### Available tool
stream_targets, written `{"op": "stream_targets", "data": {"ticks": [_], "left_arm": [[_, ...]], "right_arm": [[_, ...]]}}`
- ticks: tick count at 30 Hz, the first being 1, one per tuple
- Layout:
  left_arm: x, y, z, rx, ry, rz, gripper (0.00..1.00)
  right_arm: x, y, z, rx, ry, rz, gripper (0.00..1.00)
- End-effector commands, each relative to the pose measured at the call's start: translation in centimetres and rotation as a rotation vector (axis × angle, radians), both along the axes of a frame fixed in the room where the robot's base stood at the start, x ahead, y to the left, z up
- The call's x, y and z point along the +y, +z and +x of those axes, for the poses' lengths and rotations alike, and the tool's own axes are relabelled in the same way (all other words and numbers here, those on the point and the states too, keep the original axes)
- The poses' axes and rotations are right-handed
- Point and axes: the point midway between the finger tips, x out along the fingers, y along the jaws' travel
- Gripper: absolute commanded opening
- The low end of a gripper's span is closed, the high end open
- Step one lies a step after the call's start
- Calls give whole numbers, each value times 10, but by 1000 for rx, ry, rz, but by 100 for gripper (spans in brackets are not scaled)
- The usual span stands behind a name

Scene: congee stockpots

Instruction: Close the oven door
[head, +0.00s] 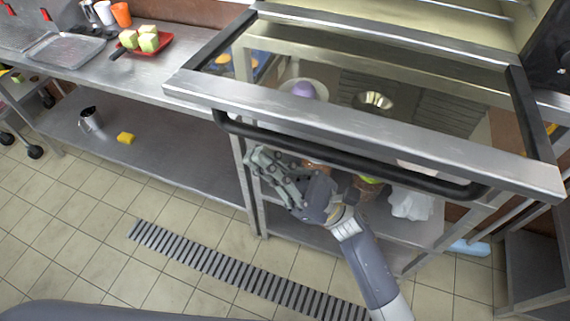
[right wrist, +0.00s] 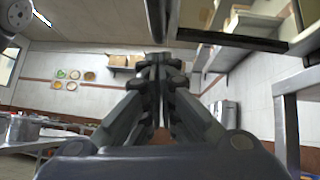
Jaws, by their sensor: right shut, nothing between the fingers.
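The oven door (head: 330,120) is open and juts out toward me in the head view, with a steel frame, a glass pane and a black bar handle (head: 350,160) along its front edge. My right gripper (head: 262,165) is below the door's front edge, near the left end of the handle. It is shut and empty, and I cannot tell whether it touches the door. In the right wrist view its fingers (right wrist: 160,70) are together, and a dark edge of the door (right wrist: 230,38) shows at the top right. My left gripper is not in view.
A steel counter (head: 150,75) at the left holds a red tray (head: 160,45) with pale green blocks. Its lower shelf (head: 190,150) carries a metal pitcher (head: 90,118) and a yellow sponge (head: 125,138). A floor drain grate (head: 230,268) crosses the open tiled floor.

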Motion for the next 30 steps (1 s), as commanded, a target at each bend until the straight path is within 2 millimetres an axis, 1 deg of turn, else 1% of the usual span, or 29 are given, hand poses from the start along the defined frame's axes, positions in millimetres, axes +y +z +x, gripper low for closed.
{"op": "stream_targets", "data": {"ticks": [1,6,10,23,26,30], "left_arm": [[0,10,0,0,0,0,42],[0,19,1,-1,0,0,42],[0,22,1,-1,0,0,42],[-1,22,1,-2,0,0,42],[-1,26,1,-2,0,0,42],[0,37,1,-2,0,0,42]], "right_arm": [[-1,12,-1,1,-2,-2,0],[0,25,-3,1,-2,-1,0],[0,29,-4,2,-2,-1,0],[0,31,-5,5,-2,0,0],[0,35,-5,18,-2,4,0],[0,50,-6,58,-1,19,0]]}}
